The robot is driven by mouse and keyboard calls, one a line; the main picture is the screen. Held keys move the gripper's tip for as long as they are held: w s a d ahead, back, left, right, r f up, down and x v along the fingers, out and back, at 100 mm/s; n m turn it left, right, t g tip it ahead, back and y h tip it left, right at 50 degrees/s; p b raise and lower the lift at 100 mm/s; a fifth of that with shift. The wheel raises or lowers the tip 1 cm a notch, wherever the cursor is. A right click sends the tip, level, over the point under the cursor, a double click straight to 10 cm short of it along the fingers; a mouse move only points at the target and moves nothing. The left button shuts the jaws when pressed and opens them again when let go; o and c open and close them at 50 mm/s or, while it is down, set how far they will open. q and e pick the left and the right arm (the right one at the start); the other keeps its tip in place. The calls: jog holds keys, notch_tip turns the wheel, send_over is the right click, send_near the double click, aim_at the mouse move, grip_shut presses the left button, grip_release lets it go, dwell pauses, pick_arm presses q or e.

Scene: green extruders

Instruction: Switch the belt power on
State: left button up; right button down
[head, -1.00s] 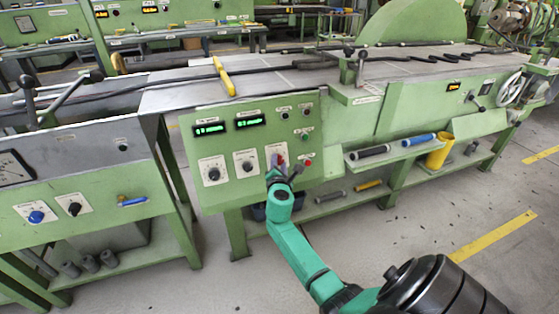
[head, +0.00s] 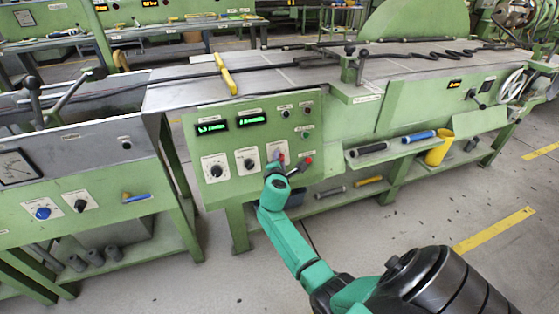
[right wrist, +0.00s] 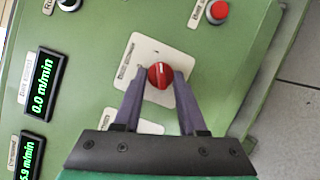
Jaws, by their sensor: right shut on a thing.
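A round red knob (right wrist: 161,72) with a small white mark sits on a white plate (right wrist: 152,48) on the green control panel (head: 240,190). The plate's lettering is too small to read. My right gripper (right wrist: 160,80) has its two fingers closed on either side of the knob, and the knob is between the tips. In the head view my right gripper (head: 281,162) is at the panel's lower right and hides most of the knob. My left gripper is not in view.
A red button (right wrist: 218,11) is close beside the knob. Two black dials (head: 216,170) are to the left, under two green-lit displays (head: 252,119). A shelf with a blue roller (head: 419,136) and a yellow container (head: 438,150) is to the right.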

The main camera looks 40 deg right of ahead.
jog(key=shift+f, duration=0.1)
jog(key=shift+c, duration=2.3)
grip_release()
jog(key=p+v, duration=0.2)
jog(key=v, duration=1.2)
jog(key=shift+s+a, duration=0.2)
